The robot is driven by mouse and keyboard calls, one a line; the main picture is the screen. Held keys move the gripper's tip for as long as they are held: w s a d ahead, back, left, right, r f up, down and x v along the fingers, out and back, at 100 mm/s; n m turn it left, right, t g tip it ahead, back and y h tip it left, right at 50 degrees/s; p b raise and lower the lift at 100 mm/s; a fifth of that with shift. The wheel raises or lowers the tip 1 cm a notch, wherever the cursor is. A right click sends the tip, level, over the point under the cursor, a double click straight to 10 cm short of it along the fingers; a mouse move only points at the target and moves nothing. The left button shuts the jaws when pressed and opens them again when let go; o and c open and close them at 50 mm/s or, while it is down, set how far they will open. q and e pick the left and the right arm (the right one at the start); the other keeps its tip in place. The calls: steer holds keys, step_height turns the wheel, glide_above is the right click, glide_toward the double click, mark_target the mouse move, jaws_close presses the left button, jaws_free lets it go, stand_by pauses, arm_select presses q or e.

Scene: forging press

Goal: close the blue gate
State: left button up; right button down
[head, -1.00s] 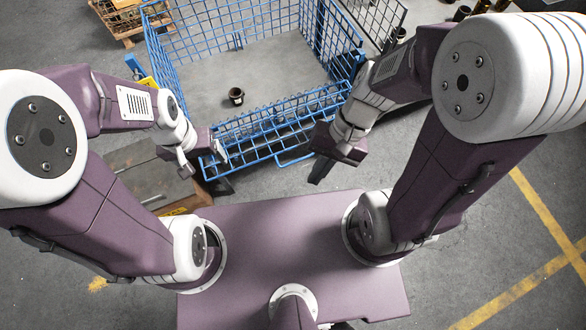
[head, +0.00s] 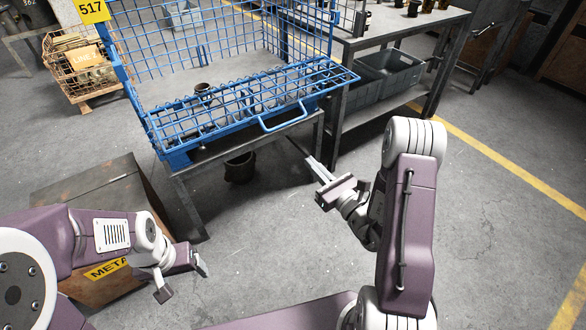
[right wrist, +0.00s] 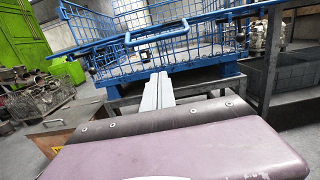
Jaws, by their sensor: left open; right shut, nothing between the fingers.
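The blue gate (head: 250,98) is the front mesh panel of a blue wire cage (head: 172,158). It lies folded outward, roughly level, with its looped handle (head: 285,118) at the front edge. In the right wrist view the handle (right wrist: 157,34) shows above my fingers. My right gripper (head: 314,163) is shut and empty, below and to the right of the handle, apart from the gate. Its fingertips (right wrist: 158,78) point toward the cage from below the gate. My left gripper (head: 184,281) is open and empty, low at the left, well away from the gate.
The cage stands on a metal stand (head: 187,207). A wooden-sided crate (head: 95,190) is left of it, near my left arm. A dark workbench (head: 393,38) with grey bins (head: 388,75) stands at the right. The floor at front right is clear.

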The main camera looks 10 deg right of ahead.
arm_select(q)
step_height(320, 180, down, 11)
steer(key=b, duration=1)
arm_select(e)
steer(key=w+a+r, duration=0.3)
steer(key=w, duration=0.7)
steer(key=shift+r, duration=0.4)
steer(key=shift+a, duration=0.1)
